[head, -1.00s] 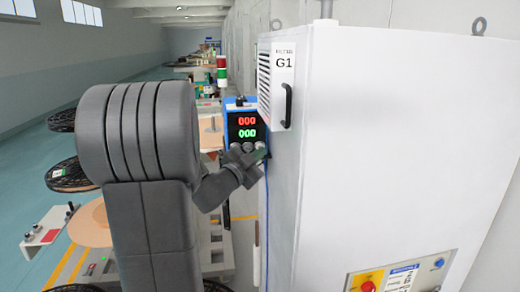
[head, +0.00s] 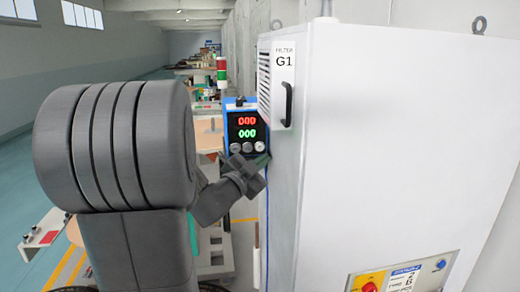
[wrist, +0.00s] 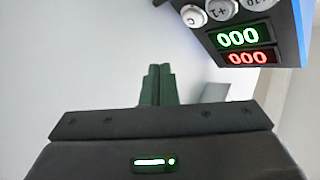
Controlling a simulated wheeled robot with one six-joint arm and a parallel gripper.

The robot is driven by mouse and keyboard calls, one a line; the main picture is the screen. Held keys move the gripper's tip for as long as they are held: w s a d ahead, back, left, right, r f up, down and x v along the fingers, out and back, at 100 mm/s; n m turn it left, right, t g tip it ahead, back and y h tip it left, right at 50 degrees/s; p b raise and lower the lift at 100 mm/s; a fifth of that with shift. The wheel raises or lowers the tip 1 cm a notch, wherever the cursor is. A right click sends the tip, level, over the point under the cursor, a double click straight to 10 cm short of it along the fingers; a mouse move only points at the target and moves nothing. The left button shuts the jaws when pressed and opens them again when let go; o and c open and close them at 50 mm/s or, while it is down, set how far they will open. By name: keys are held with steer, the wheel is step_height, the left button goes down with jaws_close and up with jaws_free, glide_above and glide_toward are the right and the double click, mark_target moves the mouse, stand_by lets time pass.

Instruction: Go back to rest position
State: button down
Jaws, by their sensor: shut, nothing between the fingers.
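My gripper (head: 252,170) is just below the buttons of a blue counter box in the head view, apart from them as far as I can tell. In the wrist view my gripper's fingers (wrist: 157,84) are together with nothing between them. The counter box (head: 246,132) shows a red 000 above a green 000, with a row of round buttons below. In the wrist view the box (wrist: 245,35) appears upside down at the top right, its buttons at the upper edge. My grey arm covers much of the left of the head view.
A tall white cabinet (head: 390,140) labelled G1 stands close on the right, with a black handle (head: 287,105) and a control panel (head: 405,275) low down. A red, white and green signal tower (head: 222,72) and work stations lie behind. Open floor (head: 25,190) shows at left.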

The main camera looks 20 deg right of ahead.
stand_by(0.4)
steer(key=s, duration=0.2)
steer(key=s+a, duration=0.1)
steer(key=shift+s, duration=0.35)
stand_by(0.4)
steer(key=shift+d, duration=0.1)
